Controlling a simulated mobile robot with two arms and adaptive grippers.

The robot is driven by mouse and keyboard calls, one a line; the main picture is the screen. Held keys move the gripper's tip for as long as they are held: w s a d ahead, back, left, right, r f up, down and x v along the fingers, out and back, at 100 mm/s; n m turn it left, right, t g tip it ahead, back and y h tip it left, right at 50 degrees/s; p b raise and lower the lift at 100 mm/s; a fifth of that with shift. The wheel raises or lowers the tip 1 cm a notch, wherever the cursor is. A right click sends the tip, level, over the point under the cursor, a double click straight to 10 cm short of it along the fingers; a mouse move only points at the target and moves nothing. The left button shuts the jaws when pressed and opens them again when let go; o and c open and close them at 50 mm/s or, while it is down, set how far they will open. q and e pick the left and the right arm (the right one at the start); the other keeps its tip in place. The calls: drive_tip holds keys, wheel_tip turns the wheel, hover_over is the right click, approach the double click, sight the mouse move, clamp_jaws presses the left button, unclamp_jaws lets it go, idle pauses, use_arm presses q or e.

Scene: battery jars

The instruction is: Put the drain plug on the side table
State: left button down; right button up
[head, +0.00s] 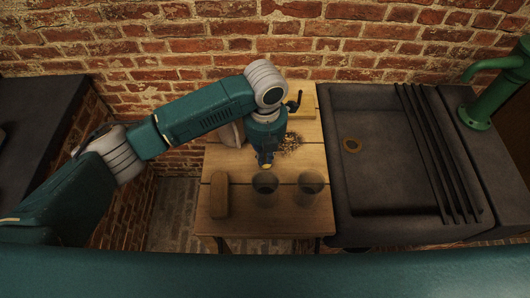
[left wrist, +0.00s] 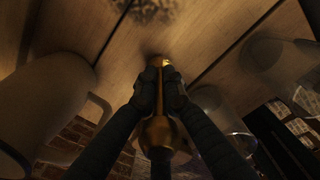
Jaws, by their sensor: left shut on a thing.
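The brass drain plug (left wrist: 158,132) is between the fingers of my left gripper (left wrist: 160,82) in the left wrist view, its narrow end pointing at the wooden boards. In the head view my left gripper (head: 266,160) points down over the middle of the wooden side table (head: 245,228), behind the glass jars. A small brassy tip shows at its lower end there; most of the plug is hidden. I cannot tell whether the plug touches the tabletop. My right gripper is in neither view.
Two glass jars (head: 310,187) and a brown block (head: 219,196) stand near the table's front. A pale jug (head: 231,133) is left of the gripper, dark crumbs (head: 290,143) right. The dark sink (head: 385,185), with a brass drain ring (head: 352,145), adjoins at right.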

use_arm(q)
drive_tip(key=shift+d, duration=0.1)
drive_tip(key=c, duration=2.3)
unclamp_jaws()
drive_tip(key=shift+f, duration=0.1)
drive_tip(key=o, duration=0.4)
drive_tip(key=shift+o, duration=0.2)
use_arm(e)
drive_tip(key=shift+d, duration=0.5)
use_arm(q)
wheel_tip(320, 180, up, 12)
drive_tip(key=b, duration=0.3)
drive_tip(key=shift+r, duration=0.2)
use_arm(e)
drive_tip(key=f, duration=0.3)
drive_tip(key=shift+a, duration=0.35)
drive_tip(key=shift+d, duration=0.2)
